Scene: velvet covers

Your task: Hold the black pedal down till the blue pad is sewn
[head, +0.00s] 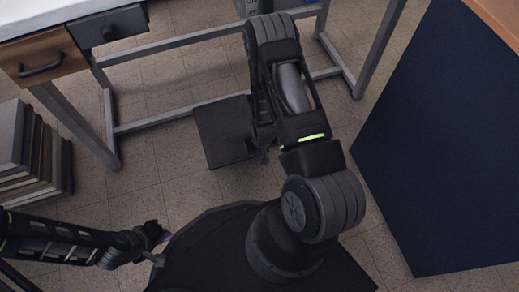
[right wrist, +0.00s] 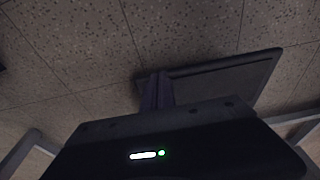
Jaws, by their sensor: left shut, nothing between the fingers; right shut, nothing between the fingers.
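The black pedal (head: 222,131) is a flat dark plate on the tiled floor, under the white-topped table. In the right wrist view the pedal (right wrist: 228,80) lies just beyond my right gripper's fingers. My right gripper (right wrist: 158,90) is shut and empty, pointing down at the pedal's near edge. In the head view my right arm hides most of that gripper, at the pedal's right side. I cannot tell if the fingers touch the pedal or if it is pressed down. My left gripper (head: 158,243) is shut and empty at the lower left, well away from the pedal. I see no blue pad.
The table (head: 60,15) has a wooden drawer (head: 42,58) and grey metal legs and crossbars around the pedal. A stack of boards (head: 30,155) stands at the left. A large dark blue panel (head: 445,140) fills the right. Floor left of the pedal is clear.

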